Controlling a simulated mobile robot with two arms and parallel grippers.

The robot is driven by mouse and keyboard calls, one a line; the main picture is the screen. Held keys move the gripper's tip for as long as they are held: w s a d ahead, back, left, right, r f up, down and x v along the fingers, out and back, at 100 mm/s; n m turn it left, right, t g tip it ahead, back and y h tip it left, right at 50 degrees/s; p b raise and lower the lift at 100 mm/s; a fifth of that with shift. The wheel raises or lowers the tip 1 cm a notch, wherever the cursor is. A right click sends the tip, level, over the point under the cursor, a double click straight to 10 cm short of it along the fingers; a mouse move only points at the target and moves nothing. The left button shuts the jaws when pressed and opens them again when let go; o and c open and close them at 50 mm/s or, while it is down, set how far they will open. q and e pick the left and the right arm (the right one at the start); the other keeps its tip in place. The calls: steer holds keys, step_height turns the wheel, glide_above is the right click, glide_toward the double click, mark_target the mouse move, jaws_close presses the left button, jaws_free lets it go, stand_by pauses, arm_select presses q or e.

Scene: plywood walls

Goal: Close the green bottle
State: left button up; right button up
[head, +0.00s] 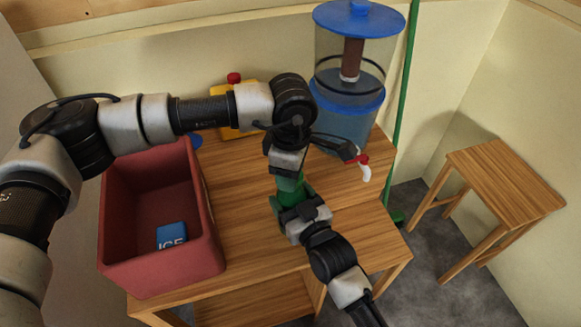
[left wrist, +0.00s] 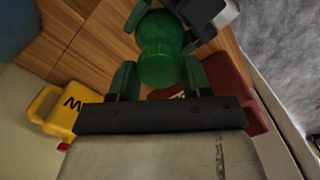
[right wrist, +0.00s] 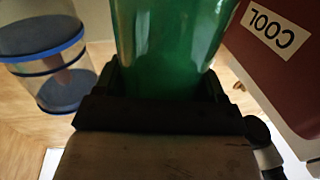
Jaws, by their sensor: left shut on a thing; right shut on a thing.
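The green bottle (head: 290,188) stands at the middle of the wooden table, mostly covered by my grippers in the head view. My right gripper (head: 287,208) reaches in from the front and is shut around the bottle's body, which fills the right wrist view (right wrist: 170,45). My left gripper (head: 289,172) comes down from above and is shut on a green cap (left wrist: 160,66) at the bottle's top, seen between its fingers in the left wrist view. The cap and bottle appear in line. Whether the cap is fully seated cannot be told.
A red cooler box (head: 207,235) with a blue ice pack (head: 171,235) stands at the table's left. A yellow jug (head: 248,93) and a water dispenser (head: 345,125) with a red-handled tap stand behind. A green pole (head: 406,100) and a wooden stool (head: 507,178) are to the right.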

arm_select(q)
steer(key=shift+f, duration=0.3)
arm_select(e)
steer(key=c, duration=0.4)
arm_select(q)
steer(key=m, duration=0.7)
arm_select(e)
steer(key=shift+c, duration=0.2)
arm_select(q)
steer(key=m, duration=0.5)
steer(key=shift+w+d+m, duration=0.1)
steer(key=shift+m, duration=0.3)
steer(key=m, duration=0.3)
steer(key=shift+m, duration=0.4)
steer(key=m, duration=0.3)
steer(key=shift+m, duration=0.4)
steer(key=m, duration=0.5)
steer(key=shift+d+m, duration=0.1)
steer(key=shift+m, duration=0.3)
steer(key=o, duration=0.9)
